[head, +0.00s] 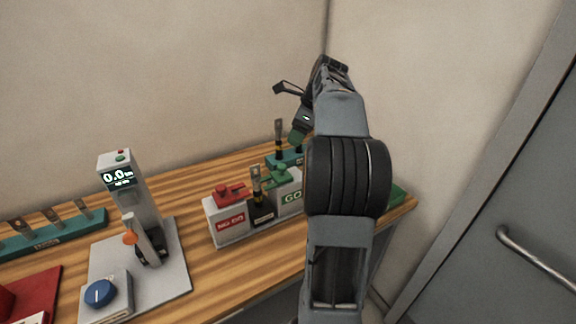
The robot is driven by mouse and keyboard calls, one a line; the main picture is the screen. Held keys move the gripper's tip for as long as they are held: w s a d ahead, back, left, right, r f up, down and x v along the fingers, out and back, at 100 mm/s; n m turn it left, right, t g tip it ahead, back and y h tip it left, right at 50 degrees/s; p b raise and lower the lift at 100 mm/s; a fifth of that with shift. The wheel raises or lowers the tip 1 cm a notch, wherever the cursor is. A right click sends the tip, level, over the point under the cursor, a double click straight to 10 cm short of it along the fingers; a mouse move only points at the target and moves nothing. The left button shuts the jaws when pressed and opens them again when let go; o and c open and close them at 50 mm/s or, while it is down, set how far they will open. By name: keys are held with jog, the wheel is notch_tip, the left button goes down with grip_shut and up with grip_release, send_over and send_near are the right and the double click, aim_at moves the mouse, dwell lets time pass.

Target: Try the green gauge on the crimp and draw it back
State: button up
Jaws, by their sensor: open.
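The green gauge (281,174) lies on the white block marked GO (290,197). The crimp (256,183) stands upright in a small black holder (262,213), between the GO block and the white block marked NO GO (231,222). A red gauge (230,191) lies on the NO GO block. My gripper (298,136) hangs above and slightly behind the green gauge, apart from it. It is open, with nothing seen in it; its fingers are small and partly hidden by my arm.
A tester (128,190) with a lit display and blue knob (99,293) stands at left. Teal racks hold upright terminals at far left (85,222) and behind the gauges (279,160). A red tray (37,289) is at lower left. Walls close off the back; bare wood (190,195) lies between.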

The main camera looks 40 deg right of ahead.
aim_at(282, 166)
jog(key=x, duration=1.2)
jog(key=shift+w+d+f, duration=0.1)
jog(key=shift+d+f, duration=0.1)
jog(key=shift+f, duration=0.15)
jog(key=shift+c, duration=0.4)
grip_shut()
